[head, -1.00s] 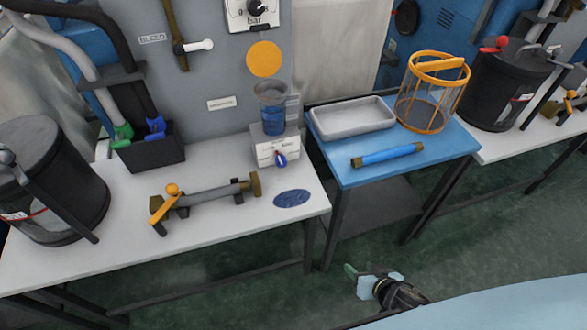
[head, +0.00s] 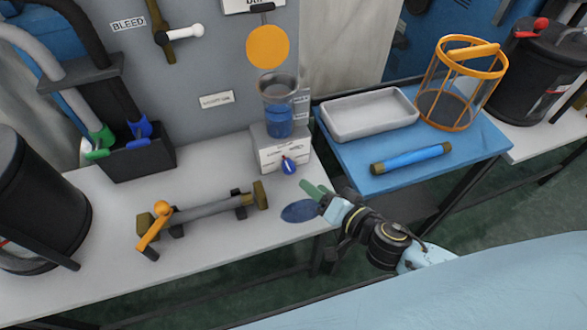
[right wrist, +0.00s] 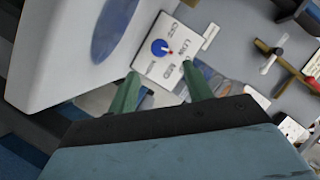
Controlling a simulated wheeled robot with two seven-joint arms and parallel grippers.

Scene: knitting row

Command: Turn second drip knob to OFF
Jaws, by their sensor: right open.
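A blue knob (head: 289,166) with a small red mark sits on the white front of the drip unit (head: 272,152), under a clear cup of blue liquid (head: 279,118). The labels around the knob are too small to read surely in the head view. In the right wrist view the round blue knob (right wrist: 160,47) shows ahead of my fingers, its red mark toward the picture's right. My right gripper (head: 316,191) is open, with green fingers, over the bench's right edge, below and right of the knob, not touching it. It is empty in the right wrist view (right wrist: 160,85). My left gripper is out of view.
A dark blue oval (head: 299,211) lies on the bench beside my right gripper. A grey rod with an orange lever (head: 205,212) lies left of it. The blue table (head: 345,180) at right bears a grey tray (head: 368,114), blue cylinder (head: 411,158) and orange cage (head: 462,83).

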